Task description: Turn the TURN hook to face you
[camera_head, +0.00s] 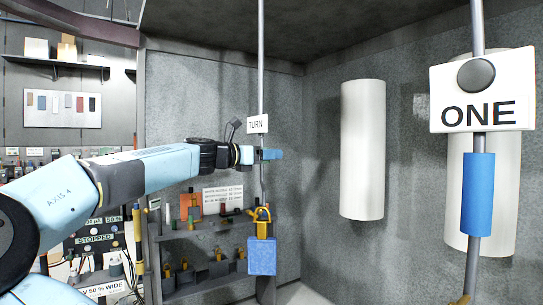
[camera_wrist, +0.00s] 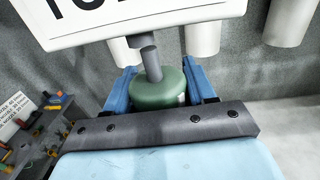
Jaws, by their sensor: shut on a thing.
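The TURN hook hangs on a thin grey rod (camera_head: 262,65) from above, with its white TURN sign (camera_head: 258,124) upright in the head view. The sign's lower edge also shows in the wrist view (camera_wrist: 160,28), its lettering cut off. My gripper (camera_head: 270,154) is level with the rod just below the sign. In the wrist view its blue fingers (camera_wrist: 160,90) are shut on a green round grip (camera_wrist: 158,88), one finger on each side. Below, a yellow hook part (camera_head: 262,215) carries a blue block (camera_head: 262,257). The hook's exact facing is hard to tell.
A second hanger with a ONE sign (camera_head: 482,90) and blue cylinder (camera_head: 479,195) hangs at the near right. White cylinders (camera_head: 362,150) stand against the grey walls. A shelf with small coloured items (camera_head: 212,268) is low behind the hook.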

